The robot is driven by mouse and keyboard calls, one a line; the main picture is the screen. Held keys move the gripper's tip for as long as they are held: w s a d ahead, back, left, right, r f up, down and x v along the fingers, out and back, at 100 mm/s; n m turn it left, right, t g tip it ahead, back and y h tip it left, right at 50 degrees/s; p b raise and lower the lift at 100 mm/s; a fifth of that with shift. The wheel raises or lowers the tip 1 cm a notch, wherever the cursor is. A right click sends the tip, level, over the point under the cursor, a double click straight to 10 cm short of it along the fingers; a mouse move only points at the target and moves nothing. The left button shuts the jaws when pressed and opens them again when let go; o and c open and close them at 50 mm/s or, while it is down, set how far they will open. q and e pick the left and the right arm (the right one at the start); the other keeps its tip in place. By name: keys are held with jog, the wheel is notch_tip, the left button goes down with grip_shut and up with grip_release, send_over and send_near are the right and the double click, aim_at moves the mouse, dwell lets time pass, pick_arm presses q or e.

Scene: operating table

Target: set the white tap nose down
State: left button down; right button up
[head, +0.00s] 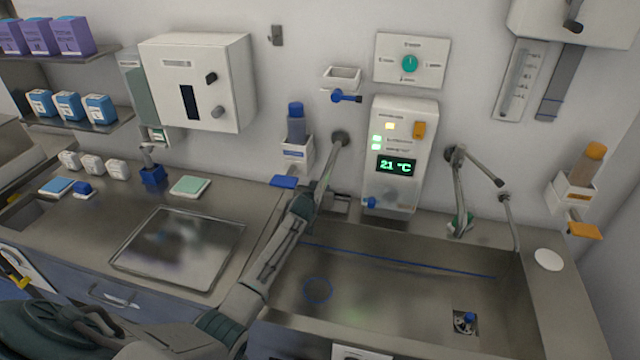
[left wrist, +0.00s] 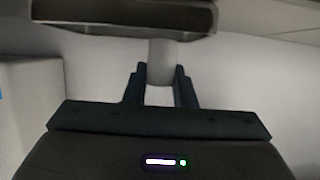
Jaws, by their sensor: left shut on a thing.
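My left arm reaches up across the left rim of the sink (head: 410,262). My left gripper (head: 318,195) is near the back wall, below a round wall fitting with a grey pipe (head: 331,160). In the left wrist view, my left gripper (left wrist: 160,88) is shut on a short pale cylinder (left wrist: 162,60), seemingly the white tap nose. Its upper end meets the underside of a dark bar (left wrist: 120,14); I cannot tell whether they are joined. In the head view the nose cannot be made out. My right gripper is not in view.
A white control unit (head: 402,120) reading 21 °C stands right of the gripper. A bottle dispenser (head: 296,150) is close on its left. A second tap (head: 460,190) rises behind the sink. A metal tray (head: 180,248) lies on the left counter. A white disc (head: 548,259) lies on the right counter.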

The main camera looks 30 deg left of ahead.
pick_arm(q)
jog(key=shift+w+r+g+p, duration=0.15)
jog(key=shift+r+g+p, duration=0.2)
jog(key=shift+r+g, duration=0.05)
notch_tip(320, 180, down, 2)
jog(key=shift+f, duration=0.25)
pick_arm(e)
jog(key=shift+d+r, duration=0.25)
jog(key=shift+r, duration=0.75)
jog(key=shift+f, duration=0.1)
pick_arm(q)
jog(key=shift+f, duration=0.15)
jog(key=c, duration=1.2)
grip_release()
